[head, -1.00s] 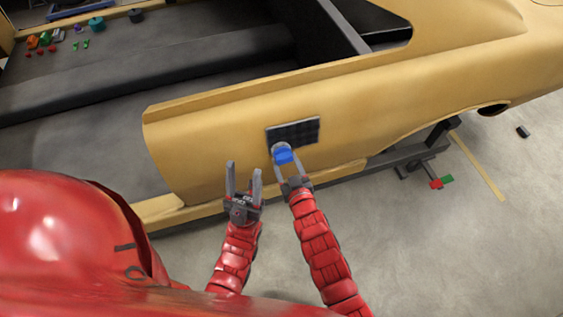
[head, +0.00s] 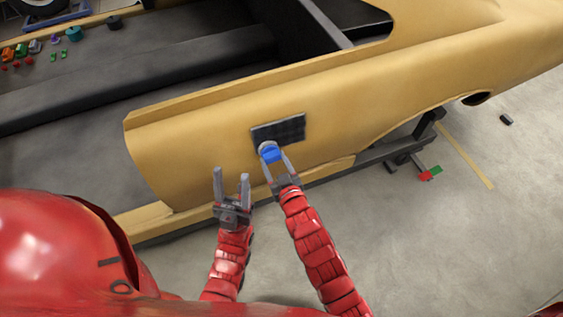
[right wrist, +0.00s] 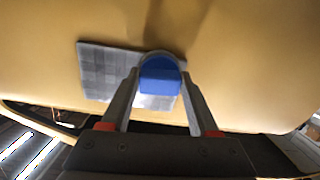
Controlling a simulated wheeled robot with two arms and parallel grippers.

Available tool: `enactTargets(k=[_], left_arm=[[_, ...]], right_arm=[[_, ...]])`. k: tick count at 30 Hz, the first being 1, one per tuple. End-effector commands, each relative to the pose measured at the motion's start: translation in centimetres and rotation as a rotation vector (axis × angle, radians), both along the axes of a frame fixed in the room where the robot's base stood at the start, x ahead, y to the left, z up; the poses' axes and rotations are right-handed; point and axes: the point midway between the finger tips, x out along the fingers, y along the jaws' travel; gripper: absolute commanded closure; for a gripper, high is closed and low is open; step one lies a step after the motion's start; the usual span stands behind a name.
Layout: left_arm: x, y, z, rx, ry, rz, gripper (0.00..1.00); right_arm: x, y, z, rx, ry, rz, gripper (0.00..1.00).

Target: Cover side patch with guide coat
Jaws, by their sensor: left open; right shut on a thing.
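The side patch (head: 290,130) is a dark checkered rectangle on the side of the yellow car body shell (head: 190,130). In the right wrist view the patch (right wrist: 100,70) looks grey. My right gripper (head: 270,164) is shut on a blue applicator (head: 271,154) with a round pale pad. The applicator (right wrist: 160,78) overlaps the patch's lower left part in the head view; whether it touches, I cannot tell. My left gripper (head: 231,178) is open and empty, left of the right one and in front of the shell's side.
Several small coloured items, including a teal one (head: 74,33), lie far left inside the shell. A dark stand (head: 410,150) with red and green parts supports the shell at right. The floor (head: 470,230) on the right is mostly clear.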

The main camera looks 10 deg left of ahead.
Motion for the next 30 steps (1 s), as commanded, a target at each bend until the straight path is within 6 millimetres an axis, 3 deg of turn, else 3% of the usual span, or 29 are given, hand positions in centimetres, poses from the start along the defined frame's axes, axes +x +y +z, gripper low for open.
enactTargets(k=[15, 30], left_arm=[[0.0, 0.0, -3.2, 0.0, 0.0, 0.0, 0.5], [0.0, 0.0, -3.2, 0.0, 0.0, 0.0, 0.5]], right_arm=[[-2.0, 3.2, -0.3, -0.001, 0.001, 0.0, 0.99], [-2.5, 3.4, 0.1, -0.002, 0.001, -0.001, 0.99]])
